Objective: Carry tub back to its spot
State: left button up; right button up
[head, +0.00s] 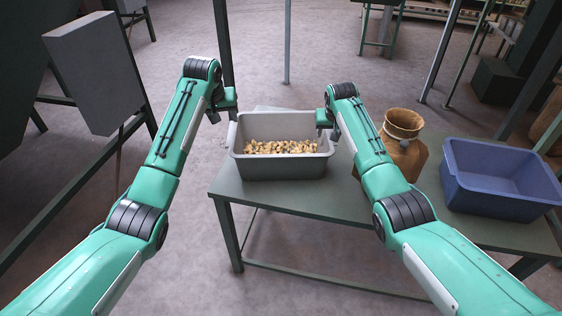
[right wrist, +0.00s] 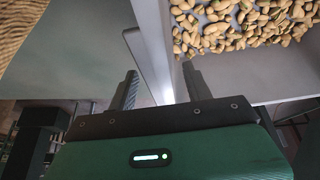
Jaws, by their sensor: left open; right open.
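A grey tub (head: 282,169) holding many pistachio-like nuts stands on the left end of the dark green table (head: 300,199). In the head view my left gripper (head: 233,113) is at the tub's left rim and my right gripper (head: 326,132) is at its right rim. Both are open. In the right wrist view the fingers of my right gripper (right wrist: 160,88) stand apart with the tub's wall (right wrist: 157,40) between or just ahead of them. Whether the fingers touch the wall is unclear. The left fingertips are too small to make out.
A brown sack (head: 404,150) with an open top stands right of the tub, close to my right forearm. An empty blue tub (head: 500,200) sits at the table's right end. A grey box on dark legs (head: 95,75) stands at the left. Metal posts rise behind the table.

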jog(key=v, duration=1.1)
jog(key=shift+s+r, duration=0.2)
